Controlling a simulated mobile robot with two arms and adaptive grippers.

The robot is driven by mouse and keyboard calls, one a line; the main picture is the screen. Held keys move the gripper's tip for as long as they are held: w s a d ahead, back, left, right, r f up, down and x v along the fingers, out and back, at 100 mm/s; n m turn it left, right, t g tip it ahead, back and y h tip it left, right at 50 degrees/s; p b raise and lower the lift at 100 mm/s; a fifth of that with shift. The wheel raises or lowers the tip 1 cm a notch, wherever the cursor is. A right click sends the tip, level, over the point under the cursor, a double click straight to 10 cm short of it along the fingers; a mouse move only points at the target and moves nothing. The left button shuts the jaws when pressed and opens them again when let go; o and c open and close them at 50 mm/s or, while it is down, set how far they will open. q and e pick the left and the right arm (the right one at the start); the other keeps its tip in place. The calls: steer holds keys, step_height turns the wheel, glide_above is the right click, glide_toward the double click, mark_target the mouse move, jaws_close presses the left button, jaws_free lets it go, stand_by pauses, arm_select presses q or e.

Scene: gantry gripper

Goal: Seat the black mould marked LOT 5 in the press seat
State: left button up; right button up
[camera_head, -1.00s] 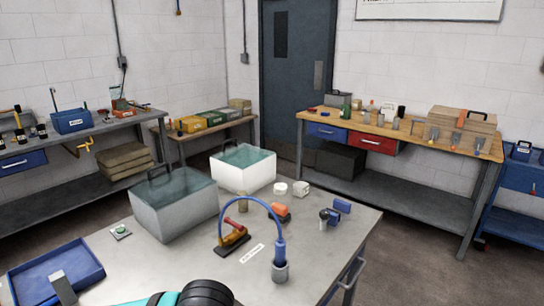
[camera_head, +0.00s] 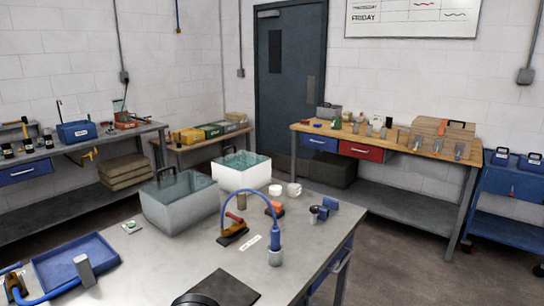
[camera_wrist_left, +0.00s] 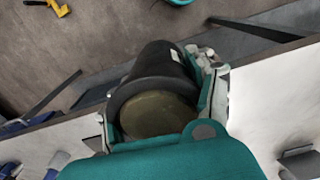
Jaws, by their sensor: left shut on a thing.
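In the left wrist view a black cylindrical mould (camera_wrist_left: 158,75) lies between the fingers of my left gripper (camera_wrist_left: 160,95), which is shut on it. Its near end shows a dull olive round face. A small pale label is on its side, too small to read. The mould is near the table edge, with floor visible behind it. In the head view a dark rounded shape (camera_head: 197,300) shows at the bottom edge, mostly cut off. I cannot clearly make out the press seat. My right gripper is not in view.
The grey table holds a dark flat plate (camera_head: 232,287), a red-handled clamp (camera_head: 234,228), a blue hose (camera_head: 277,238), a blue tray (camera_head: 75,263), a grey bin (camera_head: 180,208) and a white bin (camera_head: 242,175). Small parts lie at its right. The table's centre-left has bare room.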

arm_select(q)
steer(key=shift+w+a+m, duration=0.4)
steer(key=shift+w+a, duration=0.05)
steer(key=shift+a+m, duration=0.65)
steer(key=shift+m, duration=0.05)
steer(key=w+a+m, duration=0.2)
steer(key=a+m, duration=0.5)
steer(key=shift+w+a+r, duration=0.15)
steer(key=shift+w+r, duration=0.05)
steer(key=shift+r, duration=0.2)
